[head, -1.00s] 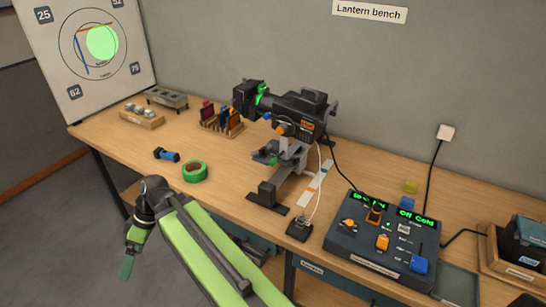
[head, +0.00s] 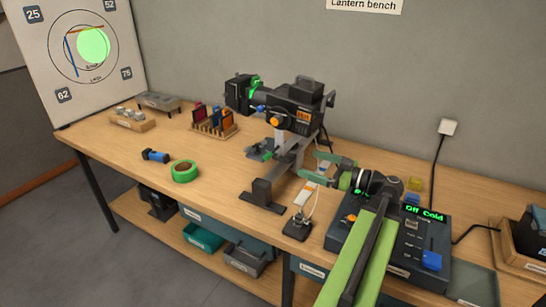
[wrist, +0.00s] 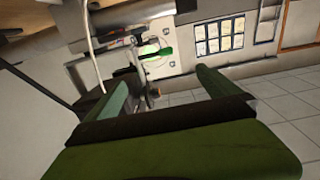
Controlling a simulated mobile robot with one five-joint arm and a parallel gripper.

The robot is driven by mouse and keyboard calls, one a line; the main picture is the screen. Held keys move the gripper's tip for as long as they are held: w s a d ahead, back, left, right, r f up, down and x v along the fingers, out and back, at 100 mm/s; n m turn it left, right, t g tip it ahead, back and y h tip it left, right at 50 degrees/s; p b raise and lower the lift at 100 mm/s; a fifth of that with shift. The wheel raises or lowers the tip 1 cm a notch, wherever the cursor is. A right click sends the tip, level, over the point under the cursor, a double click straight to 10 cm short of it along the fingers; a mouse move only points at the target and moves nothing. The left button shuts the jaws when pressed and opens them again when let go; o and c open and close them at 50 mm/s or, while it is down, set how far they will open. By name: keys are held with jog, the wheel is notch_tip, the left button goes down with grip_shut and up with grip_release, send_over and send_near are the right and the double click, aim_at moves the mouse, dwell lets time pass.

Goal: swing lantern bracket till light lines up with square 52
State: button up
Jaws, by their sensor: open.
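The black lantern (head: 288,105) sits on a grey bracket (head: 290,152) on the bench and faces left, with an orange knob at its side. The target board (head: 65,85) stands at the far left with numbered corner squares. Square 52 (head: 108,5) is at its top right. The green light spot (head: 93,46) lies inside the rings, below and left of square 52 and apart from it. My gripper (head: 308,165) is open, just right of the bracket, fingers pointing left; contact cannot be told. In the wrist view its green fingers (wrist: 162,79) are spread with nothing held between them.
A control desk (head: 410,235) with faders and a display reading "Off Cold" lies under my forearm. A black foot block (head: 262,192) and a small cabled box (head: 297,226) are near the front edge.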

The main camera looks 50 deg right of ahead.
jog(key=x, duration=1.6)
jog(key=shift+w+d+f, duration=0.15)
jog(key=shift+w+d, duration=0.05)
jog(key=shift+d, duration=0.15)
